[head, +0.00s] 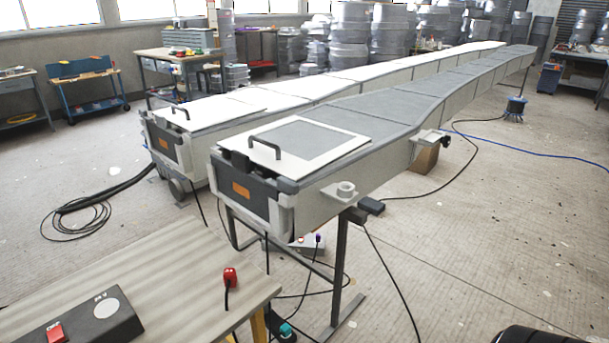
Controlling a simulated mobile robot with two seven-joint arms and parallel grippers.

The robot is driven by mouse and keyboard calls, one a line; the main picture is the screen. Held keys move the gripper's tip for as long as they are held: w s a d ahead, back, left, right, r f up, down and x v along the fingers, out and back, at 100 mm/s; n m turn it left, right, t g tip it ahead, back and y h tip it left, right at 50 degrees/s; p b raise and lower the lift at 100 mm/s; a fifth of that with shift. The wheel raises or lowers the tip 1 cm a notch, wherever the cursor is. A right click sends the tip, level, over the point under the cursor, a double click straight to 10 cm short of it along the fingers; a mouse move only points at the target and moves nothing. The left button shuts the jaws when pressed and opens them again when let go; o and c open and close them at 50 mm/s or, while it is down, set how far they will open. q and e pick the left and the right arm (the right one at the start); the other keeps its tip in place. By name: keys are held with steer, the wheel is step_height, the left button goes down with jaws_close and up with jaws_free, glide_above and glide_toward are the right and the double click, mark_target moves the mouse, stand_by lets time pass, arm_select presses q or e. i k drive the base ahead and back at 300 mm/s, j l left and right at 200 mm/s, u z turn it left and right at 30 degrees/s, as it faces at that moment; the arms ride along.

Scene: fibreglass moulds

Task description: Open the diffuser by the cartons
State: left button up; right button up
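Two long, boxy moulded bodies run side by side from the foreground to the back; nothing in view labels either as the diffuser. The nearer grey one (377,106) has a flat white-framed lid (300,137) with a black handle (265,146), lying down on its near end. The farther, whiter one (303,91) has a similar lid (205,106) with a dark handle (181,113), also lying flat. Each near end has a dark panel with an orange label. One brown carton (425,157) stands under the right side of the nearer body.
A wooden-topped table (165,268) with a black control box (80,318) and red plug (230,277) fills the lower left. Metal legs (341,265) and cables lie below the nearer body. Open concrete floor (490,235) lies to the right.

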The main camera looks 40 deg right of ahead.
mark_target(294, 147)
steer(key=i+z, duration=0.15)
steer(key=z, duration=0.35)
steer(key=i+j+z, duration=0.1)
steer(key=z, duration=0.35)
steer(key=i+j+z, duration=0.15)
steer(key=z, duration=0.35)
